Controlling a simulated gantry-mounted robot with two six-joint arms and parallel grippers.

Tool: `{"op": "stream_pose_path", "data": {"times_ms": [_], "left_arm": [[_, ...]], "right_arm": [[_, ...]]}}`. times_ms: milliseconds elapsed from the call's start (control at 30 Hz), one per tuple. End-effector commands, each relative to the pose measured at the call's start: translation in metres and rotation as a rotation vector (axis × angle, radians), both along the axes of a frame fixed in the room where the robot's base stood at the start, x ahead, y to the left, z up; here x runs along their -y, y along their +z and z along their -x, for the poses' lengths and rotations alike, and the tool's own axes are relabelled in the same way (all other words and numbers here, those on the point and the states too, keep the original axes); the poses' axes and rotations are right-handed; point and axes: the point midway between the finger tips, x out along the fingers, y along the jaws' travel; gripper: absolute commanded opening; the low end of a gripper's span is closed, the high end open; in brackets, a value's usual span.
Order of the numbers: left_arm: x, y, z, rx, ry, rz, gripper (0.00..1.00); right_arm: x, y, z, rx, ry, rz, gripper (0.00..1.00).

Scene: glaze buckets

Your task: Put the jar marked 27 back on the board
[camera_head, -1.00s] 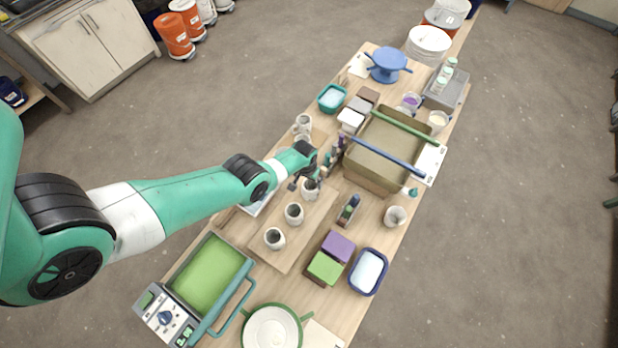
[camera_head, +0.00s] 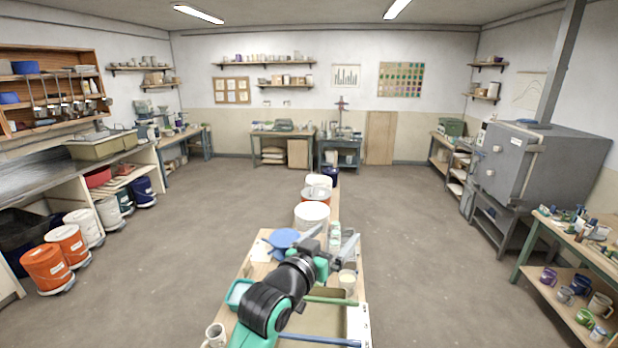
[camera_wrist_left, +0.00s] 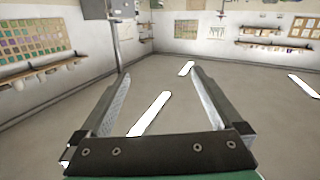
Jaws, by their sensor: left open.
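My left gripper (camera_head: 335,238) reaches forward over the far end of the bench in the head view. Its fingers are spread, and in the left wrist view the gripper (camera_wrist_left: 161,74) has nothing between them. Behind the fingers, that view shows the far wall and ceiling lights, upside down. No jar marked 27 can be made out. The board with jars is outside the head view. A pale speckled mug (camera_head: 215,336) stands at the bottom edge, with no readable number. My right gripper is not in view.
White buckets (camera_head: 311,214) stand beyond.

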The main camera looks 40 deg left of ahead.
Motion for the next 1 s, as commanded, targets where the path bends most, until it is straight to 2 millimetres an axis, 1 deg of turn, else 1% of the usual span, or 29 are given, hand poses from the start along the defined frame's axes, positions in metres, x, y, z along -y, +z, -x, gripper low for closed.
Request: {"op": "stream_pose_path", "data": {"times_ms": [33, 67, 100, 167, 200, 267, 300, 400, 500, 733, 833, 1000], "left_arm": [[0.025, 0.054, 0.015, 0.127, -0.037, -0.029, 1.0], [0.04, 0.084, 0.027, 0.204, -0.058, -0.047, 1.0], [0.058, 0.123, 0.048, 0.307, -0.084, -0.068, 1.0], [0.083, 0.174, 0.085, 0.456, -0.118, -0.092, 1.0], [0.097, 0.202, 0.111, 0.547, -0.138, -0.104, 1.0], [0.113, 0.234, 0.15, 0.667, -0.162, -0.118, 1.0], [0.121, 0.25, 0.172, 0.733, -0.173, -0.124, 1.0], [0.133, 0.274, 0.214, 0.846, -0.191, -0.131, 1.0], [0.136, 0.281, 0.23, 0.888, -0.196, -0.135, 1.0], [0.136, 0.283, 0.23, 0.89, -0.196, -0.135, 1.0], [0.136, 0.299, 0.23, 0.889, -0.195, -0.135, 1.0], [0.136, 0.293, 0.23, 0.888, -0.195, -0.135, 1.0]], "right_arm": [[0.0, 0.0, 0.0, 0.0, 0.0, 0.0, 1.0], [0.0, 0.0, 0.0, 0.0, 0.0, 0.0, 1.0], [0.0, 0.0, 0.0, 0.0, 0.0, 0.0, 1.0], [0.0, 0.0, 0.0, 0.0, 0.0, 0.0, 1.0], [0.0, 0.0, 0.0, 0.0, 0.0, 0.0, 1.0], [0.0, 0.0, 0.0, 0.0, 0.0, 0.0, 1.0], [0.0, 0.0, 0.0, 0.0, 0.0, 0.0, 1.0], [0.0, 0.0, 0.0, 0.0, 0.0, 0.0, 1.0], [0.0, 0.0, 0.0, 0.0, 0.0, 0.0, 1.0], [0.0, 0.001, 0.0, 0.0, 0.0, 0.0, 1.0], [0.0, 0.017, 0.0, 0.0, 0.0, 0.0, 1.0], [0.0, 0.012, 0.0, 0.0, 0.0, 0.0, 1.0]]}}
